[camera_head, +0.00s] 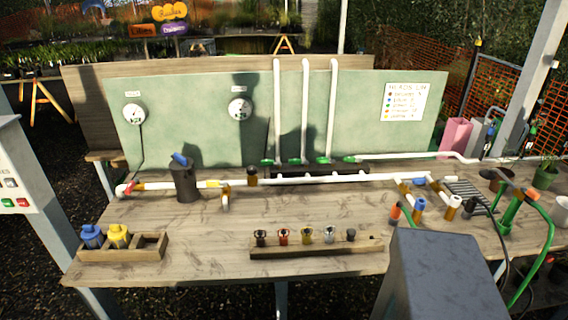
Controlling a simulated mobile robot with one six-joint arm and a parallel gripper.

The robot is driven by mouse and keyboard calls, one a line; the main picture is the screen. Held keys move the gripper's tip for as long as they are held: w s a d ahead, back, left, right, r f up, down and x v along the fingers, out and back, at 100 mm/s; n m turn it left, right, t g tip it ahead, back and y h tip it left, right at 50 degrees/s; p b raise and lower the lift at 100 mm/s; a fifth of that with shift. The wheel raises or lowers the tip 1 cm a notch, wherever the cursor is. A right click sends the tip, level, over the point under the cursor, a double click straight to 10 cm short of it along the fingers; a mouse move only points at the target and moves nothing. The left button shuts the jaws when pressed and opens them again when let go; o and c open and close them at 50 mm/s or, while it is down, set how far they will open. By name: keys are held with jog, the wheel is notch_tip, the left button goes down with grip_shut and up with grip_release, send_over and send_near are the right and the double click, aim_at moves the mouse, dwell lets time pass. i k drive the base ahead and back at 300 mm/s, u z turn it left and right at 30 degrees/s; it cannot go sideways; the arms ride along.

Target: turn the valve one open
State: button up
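A white pipe (325,179) runs along the workbench. Several green fittings, such as one at the left (267,162) and one at the right (350,159), sit at the foot of the white upright pipes. Blue, orange and white fittings (420,206) hang at the right. I cannot tell which part is valve one, and no handle position is clear. My gripper is not in view.
The wooden workbench (200,235) carries a wooden tray with blue and yellow bottles (92,236) and a rack of small coloured pieces (315,250). Two round gauges (134,113) (240,109) hang on the green panel (200,135).

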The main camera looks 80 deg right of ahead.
aim_at(267, 162)
jog(key=u, duration=0.3)
jog(key=k, duration=0.35)
jog(key=z, duration=2.4)
jog(key=k, duration=0.25)
jog(key=z, duration=2.2)
